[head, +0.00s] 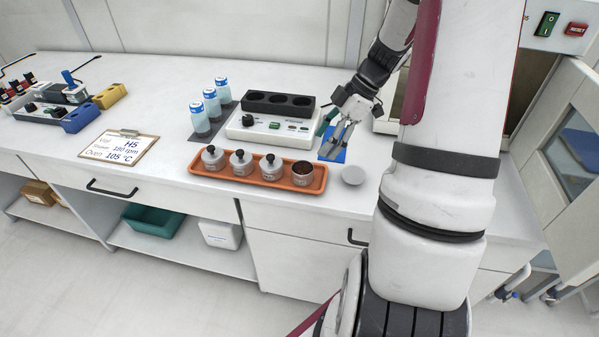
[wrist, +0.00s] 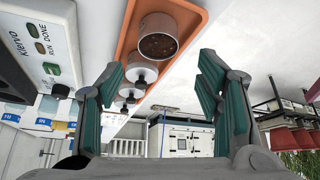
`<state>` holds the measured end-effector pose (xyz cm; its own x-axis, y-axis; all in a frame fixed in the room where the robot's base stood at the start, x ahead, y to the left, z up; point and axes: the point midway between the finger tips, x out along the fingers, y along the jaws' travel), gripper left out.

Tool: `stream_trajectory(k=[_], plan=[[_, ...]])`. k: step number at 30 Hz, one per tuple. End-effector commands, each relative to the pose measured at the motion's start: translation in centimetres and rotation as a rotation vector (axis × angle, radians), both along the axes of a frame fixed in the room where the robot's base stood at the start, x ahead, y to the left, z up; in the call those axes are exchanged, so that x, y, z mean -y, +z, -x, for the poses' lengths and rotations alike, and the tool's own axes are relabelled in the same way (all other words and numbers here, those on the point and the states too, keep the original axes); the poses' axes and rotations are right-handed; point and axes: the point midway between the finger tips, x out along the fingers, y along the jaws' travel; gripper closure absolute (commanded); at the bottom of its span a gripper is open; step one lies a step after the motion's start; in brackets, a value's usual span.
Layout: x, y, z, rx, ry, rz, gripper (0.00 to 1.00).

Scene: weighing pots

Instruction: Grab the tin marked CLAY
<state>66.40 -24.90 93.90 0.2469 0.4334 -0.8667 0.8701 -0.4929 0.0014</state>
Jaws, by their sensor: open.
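An orange tray (head: 200,169) on the bench holds a row of small metal tins. Three have lids with black knobs: the left tin (head: 212,159), the second tin (head: 240,162) and the third tin (head: 270,168). The right-hand tin (head: 303,174) is open with dark brown contents; it shows large at the top of the wrist view (wrist: 157,40). The labels are too small to read, so I cannot tell which is marked CLAY. My gripper (head: 340,138) is open and empty, above a blue patch just behind and right of the tray. Its teal fingers show in the wrist view (wrist: 160,68).
A white device (head: 268,130) with a black block of wells stands behind the tray. Blue-capped bottles (head: 212,104) stand left of it. A clipboard (head: 119,145) lies further left. Bench between clipboard and tray is clear.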

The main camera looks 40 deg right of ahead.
Motion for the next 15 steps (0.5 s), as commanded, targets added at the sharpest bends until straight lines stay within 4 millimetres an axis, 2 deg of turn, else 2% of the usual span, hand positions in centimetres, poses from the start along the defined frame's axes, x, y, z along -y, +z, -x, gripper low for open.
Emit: stream_trajectory(k=[1,6,15], plan=[[-0.6,-1.0,-0.2,-0.004,0.003,-0.004,0.41],[-1.9,-3.6,-1.0,-0.003,0.002,-0.002,0.41],[-2.9,-5.6,-1.7,-0.002,0.000,0.000,0.41]])
